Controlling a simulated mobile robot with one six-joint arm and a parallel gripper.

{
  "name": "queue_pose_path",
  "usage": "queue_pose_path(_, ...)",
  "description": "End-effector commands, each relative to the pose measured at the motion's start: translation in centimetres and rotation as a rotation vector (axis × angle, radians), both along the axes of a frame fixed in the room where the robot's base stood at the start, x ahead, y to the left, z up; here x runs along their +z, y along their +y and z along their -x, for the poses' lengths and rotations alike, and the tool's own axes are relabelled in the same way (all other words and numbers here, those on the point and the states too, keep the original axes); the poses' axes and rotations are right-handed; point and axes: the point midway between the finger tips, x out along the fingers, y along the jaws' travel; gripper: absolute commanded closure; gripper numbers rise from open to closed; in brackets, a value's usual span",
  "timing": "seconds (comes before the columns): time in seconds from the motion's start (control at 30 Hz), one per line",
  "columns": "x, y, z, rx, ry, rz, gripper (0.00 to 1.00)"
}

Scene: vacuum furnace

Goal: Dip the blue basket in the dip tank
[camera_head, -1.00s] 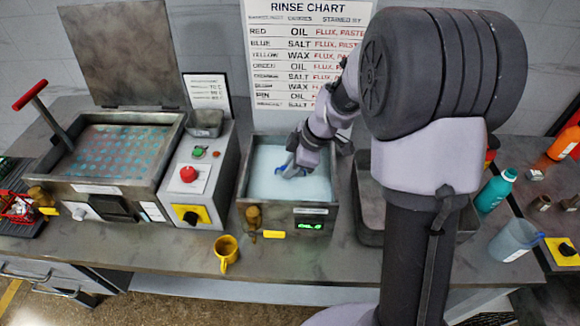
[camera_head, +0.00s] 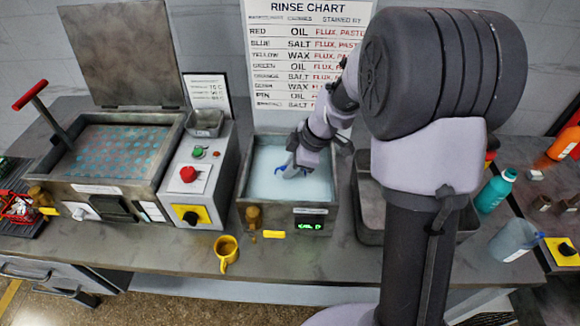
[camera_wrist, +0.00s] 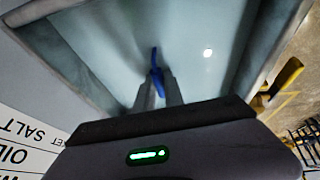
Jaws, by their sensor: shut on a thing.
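The dip tank (camera_head: 242,185) is a square metal tank of pale, cloudy liquid in the middle of the bench. My gripper (camera_head: 287,168) reaches down into it near the middle. The wrist view shows the gripper (camera_wrist: 158,88) with its fingers shut on the blue handle of the blue basket (camera_wrist: 156,62). A small bit of the blue basket (camera_head: 281,170) also shows in the head view. The basket's body is not visible; the liquid's surface surrounds the handle. The tank's green display (camera_head: 309,226) is lit.
A heated tank with a perforated plate and raised lid (camera_head: 122,50) stands to the left, beside a control box (camera_head: 188,174). An empty grey basin (camera_head: 366,220) is to the right, partly behind my arm. A yellow mug (camera_head: 228,252) stands in front.

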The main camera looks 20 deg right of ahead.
Motion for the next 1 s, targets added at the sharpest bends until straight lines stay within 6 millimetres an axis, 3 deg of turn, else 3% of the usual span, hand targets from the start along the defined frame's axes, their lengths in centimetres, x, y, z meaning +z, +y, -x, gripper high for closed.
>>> queue_pose_path(0.43, 0.3, 0.0, 0.0, 0.0, -0.001, 0.0, 1.0)
queue_pose_path(1.0, 6.5, 0.0, 0.0, 0.0, -0.002, 0.0, 1.0)
